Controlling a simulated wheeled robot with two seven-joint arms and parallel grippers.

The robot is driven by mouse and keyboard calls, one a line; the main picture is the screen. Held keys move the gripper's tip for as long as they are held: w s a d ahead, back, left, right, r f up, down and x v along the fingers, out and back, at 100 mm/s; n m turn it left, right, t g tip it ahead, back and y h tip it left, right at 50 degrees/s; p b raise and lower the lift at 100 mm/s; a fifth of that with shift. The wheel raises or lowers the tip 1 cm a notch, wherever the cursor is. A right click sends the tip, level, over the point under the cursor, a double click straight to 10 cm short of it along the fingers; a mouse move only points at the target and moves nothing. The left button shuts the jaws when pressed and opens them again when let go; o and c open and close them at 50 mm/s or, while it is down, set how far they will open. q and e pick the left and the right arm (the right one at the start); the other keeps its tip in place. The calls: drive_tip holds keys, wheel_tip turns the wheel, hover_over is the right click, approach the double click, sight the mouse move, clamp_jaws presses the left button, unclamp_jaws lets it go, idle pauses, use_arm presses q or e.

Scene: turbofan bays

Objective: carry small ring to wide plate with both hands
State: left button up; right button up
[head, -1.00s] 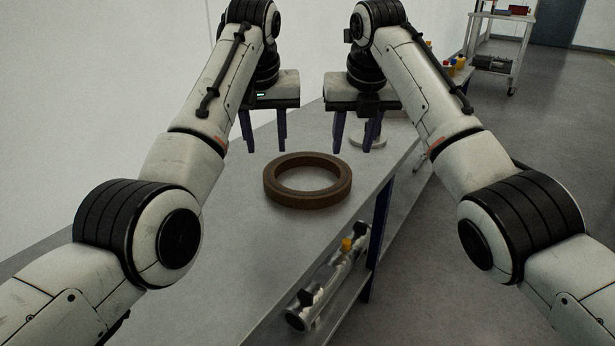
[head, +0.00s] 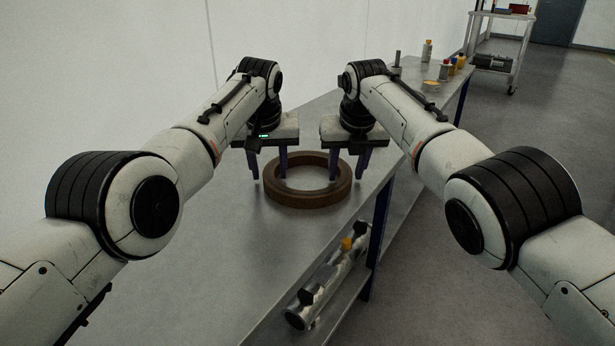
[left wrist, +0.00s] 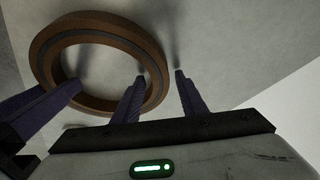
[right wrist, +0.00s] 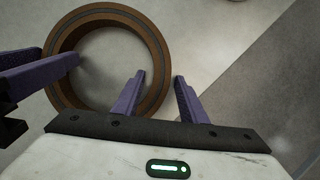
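The small ring (head: 306,200), brown and thick-walled, lies flat on the grey bench. My left gripper (head: 269,178) is open at the ring's left side, fingers pointing down. In the left wrist view the ring (left wrist: 100,22) has its near wall between the two fingertips, with gaps showing. My right gripper (head: 349,174) is open at the ring's right side. In the right wrist view the ring (right wrist: 158,50) also passes between its fingers. Neither gripper is visibly closed on the wall. I cannot make out the wide plate for certain; my right arm hides part of the bench.
The bench top (head: 225,235) is clear at the near left. Its right edge runs close beside the ring. A metal cylinder (head: 318,290) lies on the lower shelf. Bottles (head: 447,70) and a grey post (head: 397,60) stand at the far end. A cart (head: 497,62) stands beyond.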

use_arm(q)
clamp_jaws()
use_arm(e)
clamp_jaws()
use_arm(q)
drive_tip(key=shift+r, duration=0.1)
use_arm(e)
drive_tip(key=shift+r, duration=0.1)
